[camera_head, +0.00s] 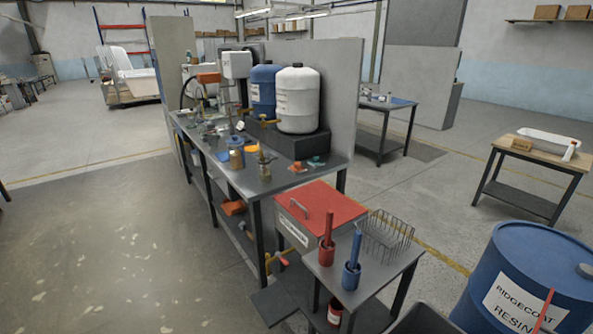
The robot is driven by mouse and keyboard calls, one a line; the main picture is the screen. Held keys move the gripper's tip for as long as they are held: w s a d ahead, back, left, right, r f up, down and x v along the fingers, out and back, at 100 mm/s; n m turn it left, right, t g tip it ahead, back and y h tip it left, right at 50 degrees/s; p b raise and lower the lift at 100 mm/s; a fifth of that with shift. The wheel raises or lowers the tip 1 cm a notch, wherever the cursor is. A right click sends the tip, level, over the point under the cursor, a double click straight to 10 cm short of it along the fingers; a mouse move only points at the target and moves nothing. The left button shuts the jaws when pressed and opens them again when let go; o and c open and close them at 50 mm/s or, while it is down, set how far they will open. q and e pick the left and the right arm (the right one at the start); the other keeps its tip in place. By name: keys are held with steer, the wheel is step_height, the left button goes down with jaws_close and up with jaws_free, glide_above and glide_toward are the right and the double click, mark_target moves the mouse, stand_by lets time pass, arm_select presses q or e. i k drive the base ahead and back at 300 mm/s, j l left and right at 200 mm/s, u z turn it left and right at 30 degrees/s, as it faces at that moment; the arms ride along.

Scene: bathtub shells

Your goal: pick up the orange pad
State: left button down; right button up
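A small flat orange pad (298,168) appears to lie near the right end of the long grey workbench (285,178). A small dark green piece (317,161) lies just right of it, with some orange showing beside it. The pieces are too small to make out fully. Another orange block (233,207) sits on the bench's lower shelf. Neither of my grippers is in view.
A red-lidded box (321,207) and a wire basket (388,234) are in front. A blue resin barrel (530,280) stands right. The left floor is clear.

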mark_target(296, 169)
steer(key=i+j, duration=0.25)
steer(key=i+j+z, duration=0.15)
steer(key=j, duration=0.25)
steer(key=i+j, duration=0.3)
steer(key=i+j+z, duration=0.15)
steer(key=i+j, duration=0.15)
steer(key=j, duration=0.15)
steer(key=i+j+z, duration=0.15)
steer(key=j, duration=0.35)
steer(key=i+j+z, duration=0.15)
steer(key=i+j, duration=0.15)
steer(key=j, duration=0.2)
steer(key=i+j+z, duration=0.15)
steer(key=j, duration=0.4)
steer(key=i+j+z, duration=0.15)
steer(key=j, duration=0.4)
steer(key=i+j+z, duration=0.15)
steer(key=j, duration=0.45)
steer(key=i+j+z, duration=0.15)
steer(key=j, duration=0.45)
steer(key=i+j+z, duration=0.15)
steer(key=j, duration=0.45)
